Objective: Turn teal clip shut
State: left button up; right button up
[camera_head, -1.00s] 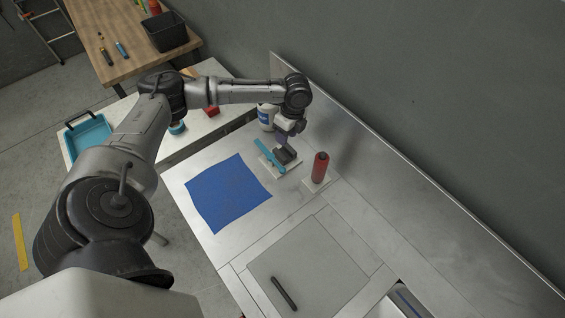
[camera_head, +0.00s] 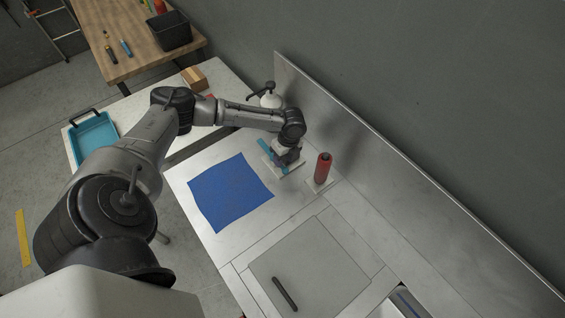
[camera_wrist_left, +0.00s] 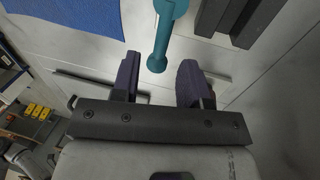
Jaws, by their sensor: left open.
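The teal clip (camera_head: 265,150) is a long bar lying slantwise over a pale base plate (camera_head: 298,165) at the back of the metal worktop. My left gripper (camera_head: 286,159) is low beside it and partly hides it. In the left wrist view, the teal clip (camera_wrist_left: 165,30) comes in from the top, and its rounded end appears between the two open fingers of my left gripper (camera_wrist_left: 160,80). I cannot tell whether they touch. Dark blocks (camera_wrist_left: 240,18) stand to the right of the clip there. My right gripper is not in view.
A red cylinder (camera_head: 323,168) stands upright on a small base close to the right of the clip. A blue cloth (camera_head: 229,192) lies flat to the left. A white pump bottle (camera_head: 271,100) stands behind my arm. A wall panel (camera_head: 400,165) bounds the worktop's back edge.

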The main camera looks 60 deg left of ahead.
pick_arm(q)
jog(key=shift+s+f, duration=0.25)
jog(key=shift+f, duration=1.05)
grip_shut()
